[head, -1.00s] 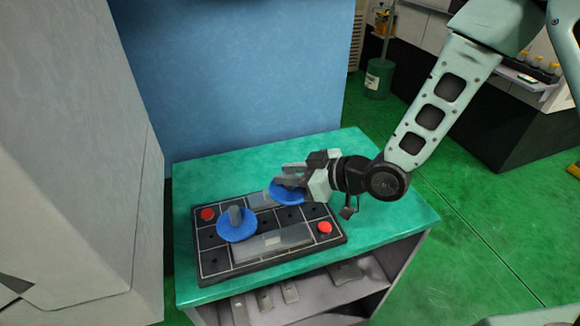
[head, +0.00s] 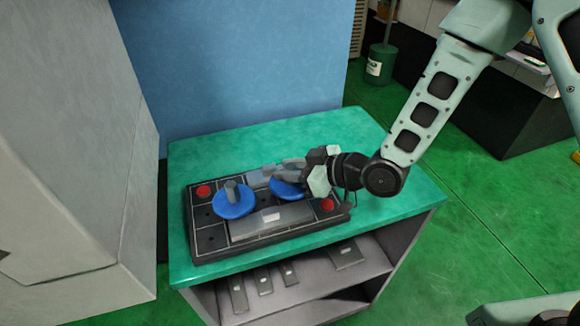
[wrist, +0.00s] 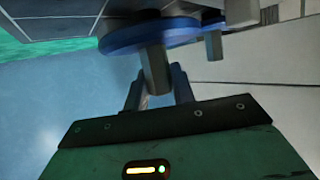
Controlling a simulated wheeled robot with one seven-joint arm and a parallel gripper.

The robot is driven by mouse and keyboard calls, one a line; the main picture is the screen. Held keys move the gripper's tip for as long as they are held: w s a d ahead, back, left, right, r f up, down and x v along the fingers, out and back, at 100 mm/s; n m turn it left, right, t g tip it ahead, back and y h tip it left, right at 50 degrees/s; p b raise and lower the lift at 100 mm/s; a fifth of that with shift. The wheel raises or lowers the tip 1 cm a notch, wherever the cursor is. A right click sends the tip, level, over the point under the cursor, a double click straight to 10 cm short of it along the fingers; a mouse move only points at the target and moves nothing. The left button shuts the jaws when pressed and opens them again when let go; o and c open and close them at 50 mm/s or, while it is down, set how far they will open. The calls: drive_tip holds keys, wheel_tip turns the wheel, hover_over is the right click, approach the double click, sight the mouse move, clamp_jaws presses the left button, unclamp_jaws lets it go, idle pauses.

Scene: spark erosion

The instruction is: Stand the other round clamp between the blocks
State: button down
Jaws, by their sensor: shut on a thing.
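The dark base plate (head: 212,240) lies on the green bench top. One round clamp, a blue disc with a grey stem (head: 233,203), stands upright at the left end between the grey front block (head: 272,222) and the back block (head: 256,181). My gripper (head: 284,170) is shut on the stem of the other round clamp (head: 283,190), over the right part of the plate, between the blocks. In the wrist view, its blue disc (wrist: 130,40) and stem (wrist: 155,72) show at the fingers. I cannot tell whether the disc touches the plate.
Red knobs mark the plate's back-left (head: 203,191) and right (head: 327,204) corners. Flat grey pieces (head: 265,284) lie on the shelf below. A grey machine body (head: 80,150) stands at the left and a blue panel (head: 240,70) behind. The bench's right side (head: 400,195) is clear.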

drive_tip(key=shift+f, duration=0.4)
drive_tip(key=c, duration=1.1)
unclamp_jaws()
wheel_tip(320, 180, up, 11)
drive_tip(key=p, duration=0.7)
